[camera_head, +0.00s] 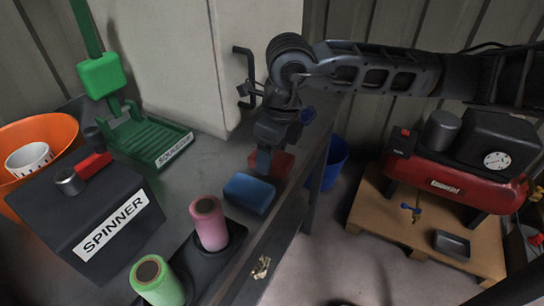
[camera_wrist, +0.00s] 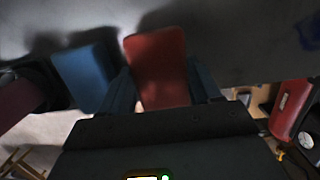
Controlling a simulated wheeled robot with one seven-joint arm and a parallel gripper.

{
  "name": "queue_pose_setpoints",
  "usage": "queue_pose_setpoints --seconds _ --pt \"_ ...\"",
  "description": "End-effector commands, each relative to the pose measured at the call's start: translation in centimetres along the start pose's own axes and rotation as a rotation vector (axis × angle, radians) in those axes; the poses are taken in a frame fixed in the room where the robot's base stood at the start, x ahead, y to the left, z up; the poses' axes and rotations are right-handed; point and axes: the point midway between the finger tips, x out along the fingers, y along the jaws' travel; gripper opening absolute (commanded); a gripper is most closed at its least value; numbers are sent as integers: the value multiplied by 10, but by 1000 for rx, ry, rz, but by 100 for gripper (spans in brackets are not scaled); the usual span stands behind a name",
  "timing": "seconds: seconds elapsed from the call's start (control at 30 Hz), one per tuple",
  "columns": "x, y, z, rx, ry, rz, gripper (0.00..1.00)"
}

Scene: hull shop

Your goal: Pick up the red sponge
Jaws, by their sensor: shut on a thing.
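The red sponge (camera_head: 283,164) is a red block at the far right edge of the grey bench, partly hidden behind my gripper (camera_head: 268,162) in the head view. In the wrist view the red sponge (camera_wrist: 157,68) sits between the two dark fingers of my gripper (camera_wrist: 165,88), which is shut on it. Whether the sponge touches the bench or is slightly above it, I cannot tell. A blue sponge (camera_head: 249,193) lies just in front of it on the bench; it also shows to the left in the wrist view (camera_wrist: 86,75).
A pink spool (camera_head: 209,224) and a green spool (camera_head: 157,283) stand in a dark holder. A black box marked SPINNER (camera_head: 105,225), an orange bowl (camera_head: 35,131) and a green stand (camera_head: 152,140) are at left. A blue bucket (camera_head: 331,165) and red compressor (camera_head: 455,185) are beyond the bench.

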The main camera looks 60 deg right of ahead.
Motion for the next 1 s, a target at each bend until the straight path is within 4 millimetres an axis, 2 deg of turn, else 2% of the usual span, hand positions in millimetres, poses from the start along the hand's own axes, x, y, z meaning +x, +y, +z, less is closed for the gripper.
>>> queue_pose_setpoints --seconds 0.23,0.7,1.0 --pt "-31 0 5 -5 -3 -4 34" --pt "-95 -42 -67 3 -1 -4 34" --pt "-115 -52 -87 0 0 0 34"
